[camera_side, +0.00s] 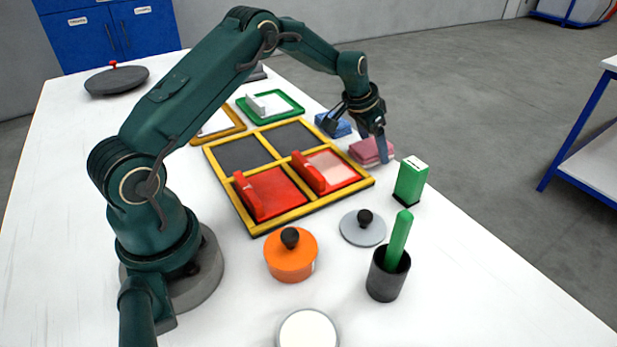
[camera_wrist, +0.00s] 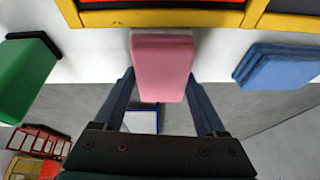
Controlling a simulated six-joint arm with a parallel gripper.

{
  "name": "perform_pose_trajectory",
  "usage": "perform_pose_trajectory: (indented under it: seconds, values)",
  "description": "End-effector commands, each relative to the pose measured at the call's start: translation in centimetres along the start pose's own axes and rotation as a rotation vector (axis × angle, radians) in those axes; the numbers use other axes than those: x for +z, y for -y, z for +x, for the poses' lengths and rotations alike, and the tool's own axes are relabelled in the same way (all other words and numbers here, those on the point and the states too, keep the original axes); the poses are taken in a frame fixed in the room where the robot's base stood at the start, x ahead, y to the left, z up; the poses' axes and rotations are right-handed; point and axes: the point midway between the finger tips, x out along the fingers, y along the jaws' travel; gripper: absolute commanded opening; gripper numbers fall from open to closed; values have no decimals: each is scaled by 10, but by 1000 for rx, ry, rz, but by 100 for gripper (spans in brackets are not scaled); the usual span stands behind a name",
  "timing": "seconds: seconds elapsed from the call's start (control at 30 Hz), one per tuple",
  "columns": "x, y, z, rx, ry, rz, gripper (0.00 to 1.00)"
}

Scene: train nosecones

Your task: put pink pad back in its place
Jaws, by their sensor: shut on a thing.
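The pink pad (camera_side: 368,151) is at the far edge of the white table, beside the yellow-framed tray (camera_side: 311,213). In the wrist view the pink pad (camera_wrist: 162,62) sits between the two fingers, its front face toward the camera. My gripper (camera_side: 358,140) is shut on it, one finger on each side; it also shows in the wrist view (camera_wrist: 160,82). I cannot tell whether the pad touches the table or is slightly raised. A blue pad stack (camera_side: 333,125) lies to its left in the side view and to its right in the wrist view (camera_wrist: 278,66).
A green block (camera_side: 411,181) stands near the pink pad. The tray holds two red-handled plates and has two dark, empty compartments. A grey lid (camera_side: 363,228), an orange pot (camera_side: 291,256) and a dark cup (camera_side: 388,275) with a green stick stand in front. Open table lies at right front.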

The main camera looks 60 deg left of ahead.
Motion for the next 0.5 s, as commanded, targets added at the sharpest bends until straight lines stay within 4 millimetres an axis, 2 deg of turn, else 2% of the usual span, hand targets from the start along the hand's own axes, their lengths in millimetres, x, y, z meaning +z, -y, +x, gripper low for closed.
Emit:
perform_pose_trajectory:
  seconds: [0.03,0.07,0.1,0.37,0.5]
  values:
    - [0,0,0,0,0,0,85]
    - [0,0,0,0,0,0,96]
    - [0,0,0,0,0,0,100]
    - [-1,0,-2,0,0,0,100]
    - [-2,0,-13,-1,-2,0,100]
